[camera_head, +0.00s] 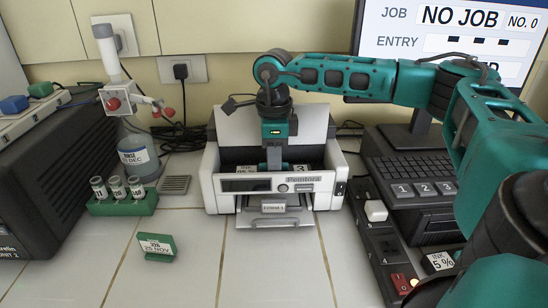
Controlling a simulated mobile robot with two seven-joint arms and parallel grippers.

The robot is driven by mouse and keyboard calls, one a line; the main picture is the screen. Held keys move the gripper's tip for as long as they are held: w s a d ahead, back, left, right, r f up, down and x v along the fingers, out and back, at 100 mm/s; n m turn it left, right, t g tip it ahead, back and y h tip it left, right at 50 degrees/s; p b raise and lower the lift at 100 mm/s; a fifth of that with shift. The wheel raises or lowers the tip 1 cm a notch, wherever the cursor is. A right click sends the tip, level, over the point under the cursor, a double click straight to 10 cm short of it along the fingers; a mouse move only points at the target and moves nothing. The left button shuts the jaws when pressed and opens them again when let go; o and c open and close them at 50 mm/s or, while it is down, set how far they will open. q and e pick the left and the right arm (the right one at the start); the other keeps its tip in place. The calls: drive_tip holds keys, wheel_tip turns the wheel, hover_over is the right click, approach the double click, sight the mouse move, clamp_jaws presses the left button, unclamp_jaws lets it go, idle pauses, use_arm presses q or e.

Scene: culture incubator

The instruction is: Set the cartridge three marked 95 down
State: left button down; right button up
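A cartridge (246,169) with a white label that seems to read INK 95 % sits in the open top of the white printer (217,184). A label with a 3 shows just right of my gripper, and seems to be on the same cartridge. My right gripper (275,160) points straight down into the printer's opening, at the cartridge's middle. Its fingertips are partly hidden, so I cannot tell whether they are closed on it. Whether the cartridge rests on the printer's floor is also hidden. My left gripper is not in view.
Another cartridge (439,262), marked INK 5 %, lies at the lower right. A switch panel (385,241) and keypad (420,172) stand right of the printer. A green vial rack (122,206), bottle (138,158) and date sign (157,247) are left.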

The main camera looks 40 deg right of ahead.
drive_tip(key=o, duration=0.4)
drive_tip(key=shift+c, duration=0.2)
wheel_tip(320, 180, up, 12)
drive_tip(key=shift+r+p, duration=0.2)
drive_tip(key=shift+p, duration=0.25)
idle(0.3)
